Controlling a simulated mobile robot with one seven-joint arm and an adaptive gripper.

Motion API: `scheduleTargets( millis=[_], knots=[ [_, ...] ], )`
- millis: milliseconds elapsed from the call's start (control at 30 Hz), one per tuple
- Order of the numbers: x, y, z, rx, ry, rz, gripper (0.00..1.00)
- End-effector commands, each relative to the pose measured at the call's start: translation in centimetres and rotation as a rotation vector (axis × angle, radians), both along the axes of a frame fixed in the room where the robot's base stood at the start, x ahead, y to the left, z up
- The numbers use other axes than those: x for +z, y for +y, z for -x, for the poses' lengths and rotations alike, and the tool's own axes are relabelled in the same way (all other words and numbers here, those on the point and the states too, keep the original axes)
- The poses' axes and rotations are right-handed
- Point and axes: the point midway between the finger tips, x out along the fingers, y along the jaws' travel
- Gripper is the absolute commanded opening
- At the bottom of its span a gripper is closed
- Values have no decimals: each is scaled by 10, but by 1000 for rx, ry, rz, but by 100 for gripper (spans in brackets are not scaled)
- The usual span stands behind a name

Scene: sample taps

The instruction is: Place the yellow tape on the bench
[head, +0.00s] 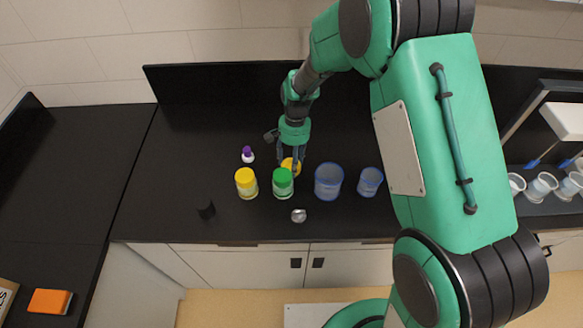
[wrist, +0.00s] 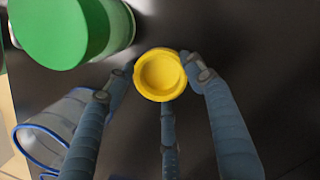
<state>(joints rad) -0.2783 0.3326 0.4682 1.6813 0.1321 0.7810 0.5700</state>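The yellow tape (wrist: 160,88) is a round yellow ring with a recessed middle. In the wrist view it sits between the fingertips of my gripper (wrist: 159,72), which meet its left and right edges. In the head view the tape (head: 291,164) shows in part behind a green-lidded jar, under my gripper (head: 294,152), which points down. My gripper looks shut on the tape. I cannot tell whether the tape rests on the surface or hangs just above it. The black bench (head: 150,200) spreads around it.
The green-lidded jar (head: 283,183) stands close in front of the tape. A yellow-lidded jar (head: 246,183) and a purple-capped bottle (head: 248,154) are to the left, blue clear beakers (head: 328,182) to the right. A small metal item (head: 298,215) and a black item (head: 206,210) lie near the front edge.

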Motion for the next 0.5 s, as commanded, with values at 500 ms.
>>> scheduleTargets(
  millis=[500],
  knots=[
    [9,0,0,0,0,0,23]
  ],
)
